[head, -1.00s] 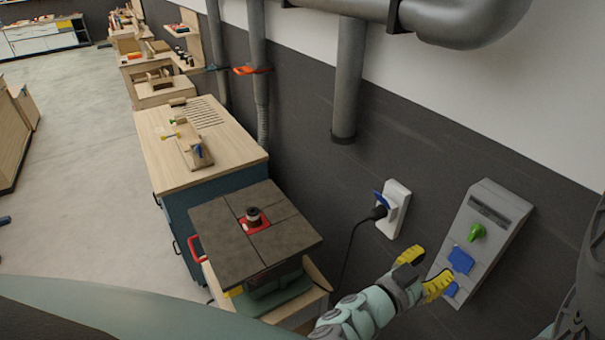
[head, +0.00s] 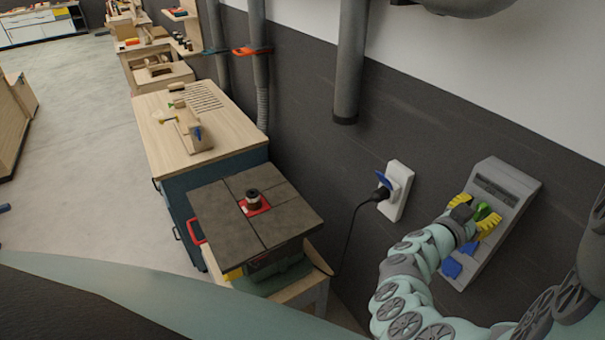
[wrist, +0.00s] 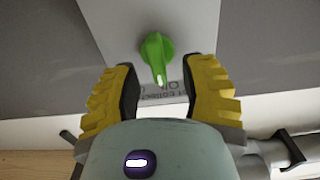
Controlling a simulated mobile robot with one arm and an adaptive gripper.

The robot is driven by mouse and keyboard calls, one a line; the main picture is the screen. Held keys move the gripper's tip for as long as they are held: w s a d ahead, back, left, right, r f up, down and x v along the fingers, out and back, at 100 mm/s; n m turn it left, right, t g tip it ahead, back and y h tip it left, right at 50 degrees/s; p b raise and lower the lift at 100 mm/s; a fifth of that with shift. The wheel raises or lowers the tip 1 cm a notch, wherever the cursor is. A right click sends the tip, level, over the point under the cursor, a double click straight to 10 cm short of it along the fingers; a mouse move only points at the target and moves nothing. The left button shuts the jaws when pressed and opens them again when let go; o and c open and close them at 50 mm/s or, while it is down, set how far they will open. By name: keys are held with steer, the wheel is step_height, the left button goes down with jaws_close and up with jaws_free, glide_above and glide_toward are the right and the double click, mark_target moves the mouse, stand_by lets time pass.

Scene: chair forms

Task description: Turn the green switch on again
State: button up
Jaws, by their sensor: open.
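The green switch (head: 483,211) is a rotary knob on a grey wall panel (head: 490,240). In the wrist view the green switch (wrist: 157,56) shows its narrow handle pointing down the picture and slightly right, with a white mark at its tip. My gripper (head: 474,216) is at the panel, its yellow-padded fingers on either side of the switch in the head view. In the wrist view my gripper (wrist: 160,88) is open, with a finger to the left and right of the handle's tip and clear gaps between. Printed lettering below the switch is partly legible.
Blue covers (head: 452,267) sit lower on the panel. A white wall socket (head: 397,190) with a black plug and cable is left of it. A machine with a dark square top (head: 240,245) stands below left, before a wooden bench (head: 225,130).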

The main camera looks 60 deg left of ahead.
steer(key=shift+w, duration=0.3)
steer(key=shift+o, duration=0.2)
jaws_close()
